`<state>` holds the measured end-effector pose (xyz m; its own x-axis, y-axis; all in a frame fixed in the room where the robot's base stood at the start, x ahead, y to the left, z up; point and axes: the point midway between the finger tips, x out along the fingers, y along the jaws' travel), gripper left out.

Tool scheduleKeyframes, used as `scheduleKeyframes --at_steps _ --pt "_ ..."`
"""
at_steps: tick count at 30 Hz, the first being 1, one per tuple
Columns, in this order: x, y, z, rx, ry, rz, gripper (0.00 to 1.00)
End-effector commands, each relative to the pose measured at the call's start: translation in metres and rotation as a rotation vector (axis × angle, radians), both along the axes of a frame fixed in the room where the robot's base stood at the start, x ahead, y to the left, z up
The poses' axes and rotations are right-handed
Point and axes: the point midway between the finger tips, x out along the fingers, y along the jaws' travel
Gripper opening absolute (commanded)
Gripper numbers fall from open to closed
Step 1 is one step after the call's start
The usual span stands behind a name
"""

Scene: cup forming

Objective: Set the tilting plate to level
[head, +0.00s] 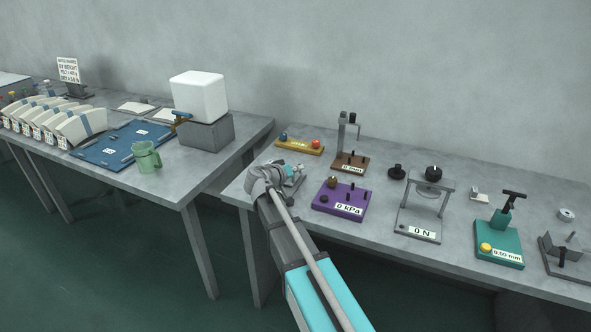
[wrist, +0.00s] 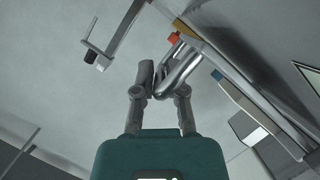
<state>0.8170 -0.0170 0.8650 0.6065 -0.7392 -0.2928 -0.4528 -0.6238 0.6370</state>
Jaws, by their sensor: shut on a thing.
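My gripper (head: 274,172) is at the left front end of the right table, beside a small grey fixture (head: 297,183) with a light teal part. This is probably the tilting plate, but my gripper and arm hide much of it and its tilt cannot be read. In the wrist view, my gripper (wrist: 165,78) has its two fingers close together on a shiny silver lever-like part (wrist: 186,66). Which fixture that part belongs to is hard to tell.
A yellow board (head: 300,146) with blue and red knobs lies behind. A purple 0 kPa box (head: 342,198) and a brown 0 mm stand (head: 350,163) are to the right. A gap separates the left table, which has a green mug (head: 147,157) near its front.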

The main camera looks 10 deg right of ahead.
Motion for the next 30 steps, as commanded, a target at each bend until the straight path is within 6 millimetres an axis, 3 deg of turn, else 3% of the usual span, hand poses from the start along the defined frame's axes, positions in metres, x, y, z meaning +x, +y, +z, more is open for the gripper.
scheduleKeyframes --at_steps 2,3,8,22,30 --pt "0.000 0.001 -0.001 0.005 0.001 0.000 0.00" --pt "0.000 0.001 -0.001 0.006 0.002 0.000 0.22" --pt "0.000 0.000 -0.001 0.003 0.002 -0.001 0.51" --pt "-0.001 0.004 0.002 -0.005 0.008 0.004 0.51" --pt "-0.004 0.038 0.016 -0.068 0.067 0.060 0.51"
